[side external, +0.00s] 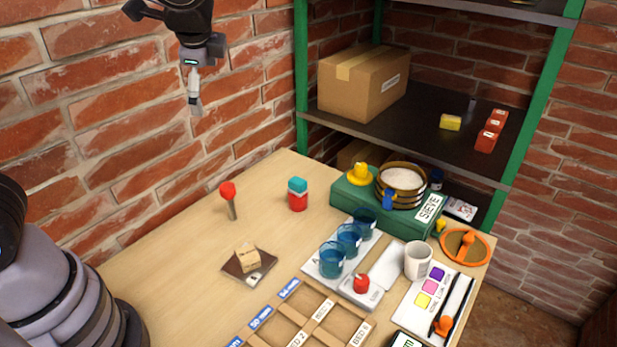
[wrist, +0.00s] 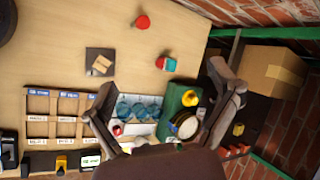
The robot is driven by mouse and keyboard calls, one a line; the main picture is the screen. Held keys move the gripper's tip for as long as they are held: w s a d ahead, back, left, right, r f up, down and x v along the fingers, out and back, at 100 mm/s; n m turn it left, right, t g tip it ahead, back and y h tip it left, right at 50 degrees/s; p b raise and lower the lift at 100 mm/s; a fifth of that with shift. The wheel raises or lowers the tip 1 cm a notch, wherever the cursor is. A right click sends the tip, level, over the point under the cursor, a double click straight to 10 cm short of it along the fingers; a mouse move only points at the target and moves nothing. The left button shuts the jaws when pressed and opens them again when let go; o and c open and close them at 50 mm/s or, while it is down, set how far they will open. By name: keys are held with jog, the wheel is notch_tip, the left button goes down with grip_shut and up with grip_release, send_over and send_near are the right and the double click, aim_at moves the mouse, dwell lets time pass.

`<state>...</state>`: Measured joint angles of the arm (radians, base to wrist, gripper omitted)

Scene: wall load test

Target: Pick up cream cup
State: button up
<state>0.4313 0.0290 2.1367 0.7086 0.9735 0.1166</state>
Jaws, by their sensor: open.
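The cream cup (side external: 418,260) stands upright on the table in the side external view, right of the blue cups and beside a white card with coloured squares. My gripper (side external: 195,104) hangs high at the upper left, in front of the brick wall, well away from the cup and empty. In the wrist view my gripper (wrist: 160,82) has its two fingers spread wide with nothing between them. The cup is not clearly made out there; the gripper's palm and fingers cover part of that area.
Near the cup are blue cups (side external: 349,239), an orange ring (side external: 465,247) and a green case (side external: 350,204) bearing a sieve (side external: 402,185). A wooden divided tray (side external: 270,335) lies in front. A shelf with green posts (side external: 553,90) stands behind. The table's left part is mostly clear.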

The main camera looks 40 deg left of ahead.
jog(key=w+d+f+m+t+y, duration=0.1)
jog(key=w+d+f+m+t, duration=0.1)
jog(key=w+d+f+m, duration=0.55)
jog(key=w+d+f+m+t+y, duration=0.1)
jog(key=w+d+f+m+t, duration=0.25)
jog(key=d, duration=0.65)
jog(key=m+t+h, duration=0.4)
jog(key=m+h, duration=0.1)
jog(key=m, duration=0.6)
send_near(415, 260)
jog(key=x, duration=0.6)
jog(key=shift+w+d+r, duration=0.15)
jog(key=shift+w+r, duration=0.05)
jog(key=shift+w, duration=0.15)
jog(key=shift+f+x, duration=0.15)
jog(key=shift+x, duration=1.4)
jog(key=shift+f+x, duration=0.15)
jog(key=shift+x, duration=1.4)
jog(key=shift+s, duration=0.15)
jog(key=shift+c, duration=0.3)
